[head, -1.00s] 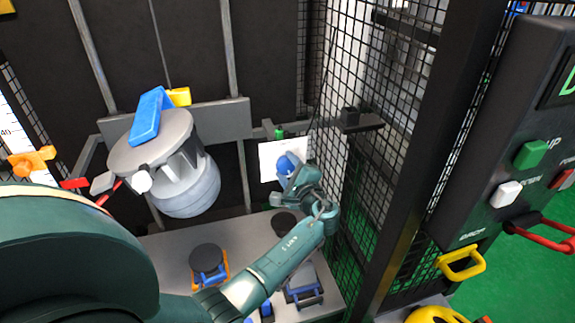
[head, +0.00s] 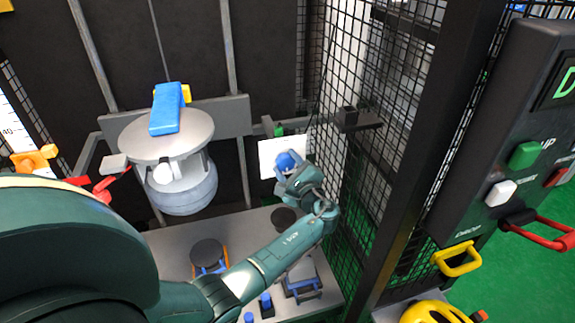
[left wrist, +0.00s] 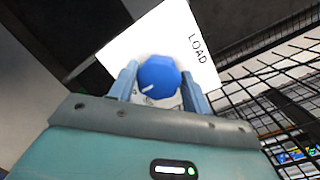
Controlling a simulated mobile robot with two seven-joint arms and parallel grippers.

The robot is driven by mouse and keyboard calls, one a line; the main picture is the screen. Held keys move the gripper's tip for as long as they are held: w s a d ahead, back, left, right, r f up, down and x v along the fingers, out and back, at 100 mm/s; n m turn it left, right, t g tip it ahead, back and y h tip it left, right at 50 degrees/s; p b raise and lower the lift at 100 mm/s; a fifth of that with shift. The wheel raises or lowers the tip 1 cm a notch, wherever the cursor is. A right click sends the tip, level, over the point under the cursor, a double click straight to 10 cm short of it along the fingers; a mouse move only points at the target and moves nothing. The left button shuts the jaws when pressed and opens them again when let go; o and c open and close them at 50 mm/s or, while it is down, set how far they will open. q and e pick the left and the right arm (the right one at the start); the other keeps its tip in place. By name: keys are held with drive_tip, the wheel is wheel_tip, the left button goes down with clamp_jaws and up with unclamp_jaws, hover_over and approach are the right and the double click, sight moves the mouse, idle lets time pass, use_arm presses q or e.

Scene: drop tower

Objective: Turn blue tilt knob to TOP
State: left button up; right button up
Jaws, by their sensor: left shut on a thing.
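The blue tilt knob (head: 285,160) sits on a white panel (head: 268,158) at the back of the tower. My left gripper (head: 288,170) reaches it from below. In the left wrist view the blue knob (left wrist: 159,76) is between the two blue fingers of my left gripper (left wrist: 158,85), which is shut on it. A white pointer line on the knob points to the lower left in that view. The white panel (left wrist: 205,68) shows the word LOAD to the right of the knob; other lettering by the knob is partly hidden. My right gripper is not seen.
A grey round carriage (head: 165,135) with a blue block (head: 166,112) on top hangs at left. Wire mesh (head: 345,190) stands close right of my left gripper. A control box (head: 510,130) and yellow handle (head: 457,258) are at right. Several small fixtures stand on the base plate.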

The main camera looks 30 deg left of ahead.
use_arm(q)
drive_tip(key=o, duration=1)
drive_tip(key=shift+c, duration=0.2)
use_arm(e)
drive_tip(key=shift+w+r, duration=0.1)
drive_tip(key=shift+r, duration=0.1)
use_arm(q)
drive_tip(key=b+v, duration=0.1)
drive_tip(key=v, duration=1.2)
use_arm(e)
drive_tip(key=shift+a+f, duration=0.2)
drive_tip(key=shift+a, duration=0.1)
